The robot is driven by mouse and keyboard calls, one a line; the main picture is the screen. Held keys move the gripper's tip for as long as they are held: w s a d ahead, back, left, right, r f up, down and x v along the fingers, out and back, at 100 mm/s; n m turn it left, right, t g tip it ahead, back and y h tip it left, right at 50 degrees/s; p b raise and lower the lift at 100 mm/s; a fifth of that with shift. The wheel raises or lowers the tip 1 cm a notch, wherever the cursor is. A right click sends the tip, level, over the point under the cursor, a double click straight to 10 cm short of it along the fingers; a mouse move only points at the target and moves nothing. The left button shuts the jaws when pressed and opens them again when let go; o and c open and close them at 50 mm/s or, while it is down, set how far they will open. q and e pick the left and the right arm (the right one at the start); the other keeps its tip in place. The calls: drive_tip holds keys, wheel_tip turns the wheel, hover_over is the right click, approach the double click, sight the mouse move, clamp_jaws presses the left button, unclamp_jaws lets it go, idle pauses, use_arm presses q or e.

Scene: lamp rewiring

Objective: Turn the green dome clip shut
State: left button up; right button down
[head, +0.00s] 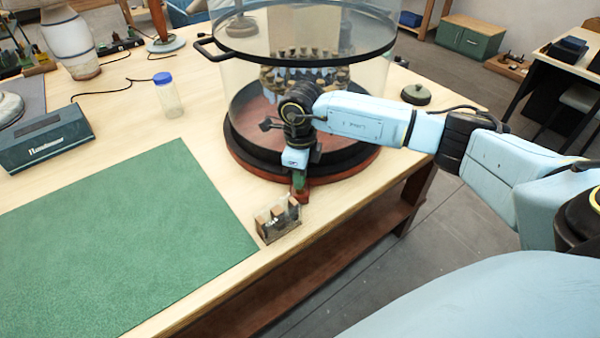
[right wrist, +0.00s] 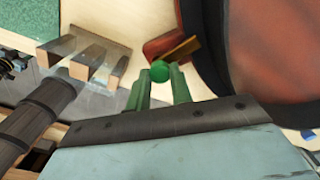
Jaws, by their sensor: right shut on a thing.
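The green dome clip shows in the right wrist view as a round green knob (right wrist: 159,71) beside a brass-coloured strip (right wrist: 178,49) and a red-brown block. The block (head: 302,196) shows in the head view at the front rim of the dome's base (head: 352,174). My right gripper (head: 299,187) points down there. In the right wrist view its two green fingers (right wrist: 160,80) are shut on the knob, one on each side. The clear glass dome (head: 380,75) stands over the base. In the head view the gripper hides most of the clip. My left gripper is not in view.
A small wooden block rack (head: 278,220) stands close to the clip at the table edge. A green mat (head: 120,235), a blue-lidded jar (head: 168,95) and a dark teal box (head: 47,138) lie left. A round dark lid (head: 416,94) lies right of the dome.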

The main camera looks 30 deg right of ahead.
drive_tip(key=shift+m, duration=1.1)
drive_tip(key=c, duration=1.2)
unclamp_jaws()
drive_tip(key=shift+c, duration=0.2)
wheel_tip(320, 180, up, 13)
drive_tip(key=shift+r, duration=0.2)
